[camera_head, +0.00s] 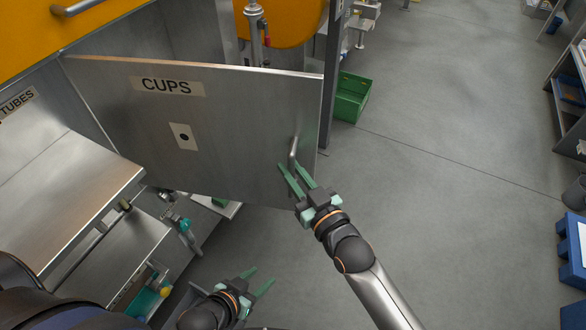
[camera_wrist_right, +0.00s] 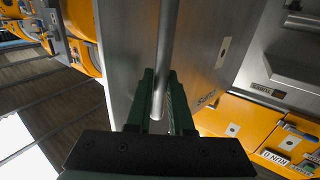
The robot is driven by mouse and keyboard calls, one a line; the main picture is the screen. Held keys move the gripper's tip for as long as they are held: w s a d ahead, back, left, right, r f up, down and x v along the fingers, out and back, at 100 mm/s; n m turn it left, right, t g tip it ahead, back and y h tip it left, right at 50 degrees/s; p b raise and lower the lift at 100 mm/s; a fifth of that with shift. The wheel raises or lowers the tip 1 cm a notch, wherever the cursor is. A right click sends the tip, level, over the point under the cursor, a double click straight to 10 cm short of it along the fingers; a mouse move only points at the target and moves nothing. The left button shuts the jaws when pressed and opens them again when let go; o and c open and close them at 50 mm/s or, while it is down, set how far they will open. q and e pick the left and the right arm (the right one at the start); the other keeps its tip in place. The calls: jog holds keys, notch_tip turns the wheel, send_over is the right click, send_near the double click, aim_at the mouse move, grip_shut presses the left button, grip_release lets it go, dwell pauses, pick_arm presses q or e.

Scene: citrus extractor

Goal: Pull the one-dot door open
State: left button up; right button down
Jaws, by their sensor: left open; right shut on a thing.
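The one-dot door (camera_head: 235,110) is a steel panel with a CUPS label (camera_head: 167,86) and a plate with one black dot (camera_head: 183,136). It stands swung out from the machine, its free edge at right. Its bar handle (camera_head: 293,151) is near that edge. My right gripper (camera_head: 297,178) is shut on the handle's lower part. In the right wrist view, the handle (camera_wrist_right: 167,60) runs down between the green fingers (camera_wrist_right: 162,100), beside the door face (camera_wrist_right: 200,60). My left gripper (camera_head: 259,281) is open and empty, low in the head view, apart from the door.
A steel shelf (camera_head: 60,195) and a TUBES label (camera_head: 17,101) are at left. Teal-handled valves (camera_head: 184,226) sit below the door. A green crate (camera_head: 351,97) stands on the floor beyond the door's free edge.

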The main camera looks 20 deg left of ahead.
jog(key=c, duration=0.8)
grip_release()
jog(key=shift+a, duration=0.1)
jog(key=v, duration=1.2)
jog(key=shift+s+d, duration=0.2)
jog(key=shift+d, duration=0.05)
